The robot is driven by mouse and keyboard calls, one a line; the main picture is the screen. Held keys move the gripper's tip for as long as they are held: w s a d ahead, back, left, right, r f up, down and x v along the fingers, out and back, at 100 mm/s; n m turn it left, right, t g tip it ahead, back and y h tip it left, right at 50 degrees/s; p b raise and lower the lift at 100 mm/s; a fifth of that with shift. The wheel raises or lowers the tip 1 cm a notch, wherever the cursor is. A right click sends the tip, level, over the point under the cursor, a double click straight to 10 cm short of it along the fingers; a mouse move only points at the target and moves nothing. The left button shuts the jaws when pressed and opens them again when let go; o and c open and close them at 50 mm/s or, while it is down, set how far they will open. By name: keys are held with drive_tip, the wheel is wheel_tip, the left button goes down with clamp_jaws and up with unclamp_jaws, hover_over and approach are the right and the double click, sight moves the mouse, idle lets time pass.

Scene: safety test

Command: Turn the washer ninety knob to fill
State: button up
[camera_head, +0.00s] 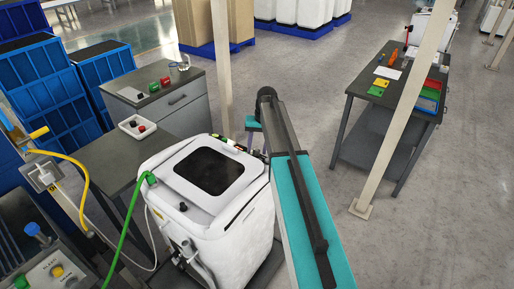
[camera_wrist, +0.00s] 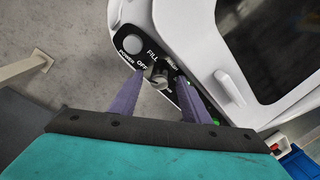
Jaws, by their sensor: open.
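The washer is a white machine with a dark lid window (camera_head: 210,170) in the head view. Its black control panel lies at its far right edge, partly hidden by my arm. In the wrist view the panel carries a round grey power button (camera_wrist: 133,45), the words OFF and FILL, and a further label partly covered. A grey metallic knob (camera_wrist: 157,77) sits below FILL. My gripper (camera_wrist: 155,80) is open, its two purple fingers on either side of the knob. I cannot tell whether they touch it. Which label the knob points to is unclear.
A grey bench (camera_head: 160,82) with small coloured items stands behind the washer. Blue crates (camera_head: 45,95) are stacked at the left. A green hose (camera_head: 130,215) runs along the washer's left side. A pale post (camera_head: 400,110) stands before a dark table at the right. Floor between is clear.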

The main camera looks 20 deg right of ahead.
drive_tip(key=c, duration=1)
drive_tip(key=shift+a, duration=0.1)
drive_tip(key=shift+c, duration=0.2)
drive_tip(key=shift+m, duration=0.4)
drive_tip(key=m+g+h, duration=0.1)
drive_tip(key=m, duration=0.4)
drive_tip(key=shift+w+b, duration=0.2)
drive_tip(key=shift+b, duration=0.2)
drive_tip(key=m+g, duration=0.1)
drive_tip(key=m, duration=0.2)
drive_tip(key=shift+m, duration=0.3)
drive_tip(key=shift+m+g+h, duration=0.3)
drive_tip(key=shift+m, duration=0.7)
drive_tip(key=shift+f, duration=0.1)
